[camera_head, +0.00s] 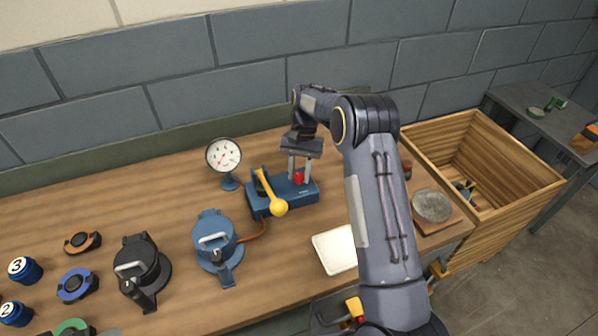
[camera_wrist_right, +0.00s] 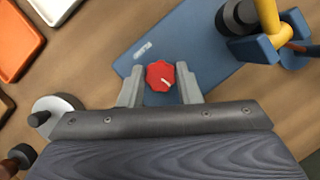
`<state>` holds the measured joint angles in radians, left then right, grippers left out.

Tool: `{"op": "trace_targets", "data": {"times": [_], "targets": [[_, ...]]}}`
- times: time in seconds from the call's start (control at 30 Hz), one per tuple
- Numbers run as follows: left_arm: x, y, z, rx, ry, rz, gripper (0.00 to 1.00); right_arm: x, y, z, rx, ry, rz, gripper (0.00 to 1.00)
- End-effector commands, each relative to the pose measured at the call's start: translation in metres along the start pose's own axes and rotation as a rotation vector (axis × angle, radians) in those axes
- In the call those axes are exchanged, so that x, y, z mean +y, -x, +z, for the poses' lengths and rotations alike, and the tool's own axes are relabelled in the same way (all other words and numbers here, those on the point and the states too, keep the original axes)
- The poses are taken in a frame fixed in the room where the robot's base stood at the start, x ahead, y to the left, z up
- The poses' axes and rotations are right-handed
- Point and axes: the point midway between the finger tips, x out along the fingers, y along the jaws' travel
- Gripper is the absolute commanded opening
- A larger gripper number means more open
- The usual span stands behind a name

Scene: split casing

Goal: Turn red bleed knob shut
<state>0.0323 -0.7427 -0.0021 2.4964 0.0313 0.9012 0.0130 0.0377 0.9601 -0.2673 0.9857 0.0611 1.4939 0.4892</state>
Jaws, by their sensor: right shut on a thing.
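The red bleed knob (camera_head: 298,177) sits on top of the blue pump base (camera_head: 305,193) on the bench. In the right wrist view the red knob (camera_wrist_right: 160,75) has a scalloped edge and a white pointer mark aimed to the lower right. My right gripper (camera_head: 299,168) reaches down over it, and its two grey fingers (camera_wrist_right: 161,88) stand on either side of the knob, shut on it. The pump's yellow lever (camera_head: 270,194) rises beside the knob and ends in a yellow ball. My left gripper is not in view.
A dial gauge (camera_head: 223,157) stands left of the pump. A blue clamp-lidded casing (camera_head: 215,245) joins the pump by an orange hose. A black casing (camera_head: 142,270) stands further left. A white tray (camera_head: 335,250) lies in front. A wooden crate (camera_head: 535,185) is at right.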

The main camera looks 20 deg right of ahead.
Motion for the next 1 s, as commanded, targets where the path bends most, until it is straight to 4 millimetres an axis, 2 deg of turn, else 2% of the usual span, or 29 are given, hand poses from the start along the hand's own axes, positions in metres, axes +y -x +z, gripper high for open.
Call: {"op": "trace_targets", "data": {"times": [0.33, 0.9, 0.93, 1.0], "targets": [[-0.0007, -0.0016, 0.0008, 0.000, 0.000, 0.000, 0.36, 0.0007, 0.0008, -0.0003, 0.003, -0.143, -0.061, 0.08], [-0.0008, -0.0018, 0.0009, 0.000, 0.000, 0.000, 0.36, 0.0006, 0.0011, -0.0005, 0.004, -0.173, -0.073, 0.08], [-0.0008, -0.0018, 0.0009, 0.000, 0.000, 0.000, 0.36, 0.0006, 0.0011, -0.0005, 0.004, -0.173, -0.073, 0.32], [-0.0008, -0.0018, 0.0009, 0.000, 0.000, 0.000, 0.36, 0.0007, 0.0010, -0.0004, 0.004, -0.172, -0.073, 0.41]]}}
